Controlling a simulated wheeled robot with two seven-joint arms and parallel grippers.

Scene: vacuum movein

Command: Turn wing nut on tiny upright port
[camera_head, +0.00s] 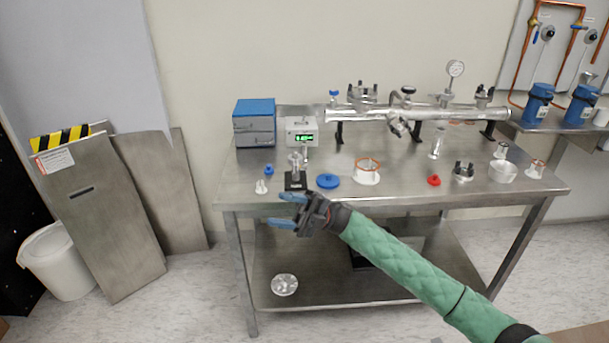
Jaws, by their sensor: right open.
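The tiny upright port (296,165) is a small metal fitting standing on a black base (295,182) near the front left of the steel table. A wing nut on it is too small to make out clearly. My right gripper (281,209), on the green-sleeved arm, is at the table's front edge, just below the port in the picture. Its blue-tipped fingers point left and are spread apart with nothing between them. It appears apart from the port. My left gripper is not in view.
On the steel table (400,185), a blue cap (327,181), a white fitting (262,187) and an orange-ringed flange (367,171) stand near the port. A green-display gauge (302,131) and blue box (254,123) stand behind. A metal manifold (450,117) runs along the back.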

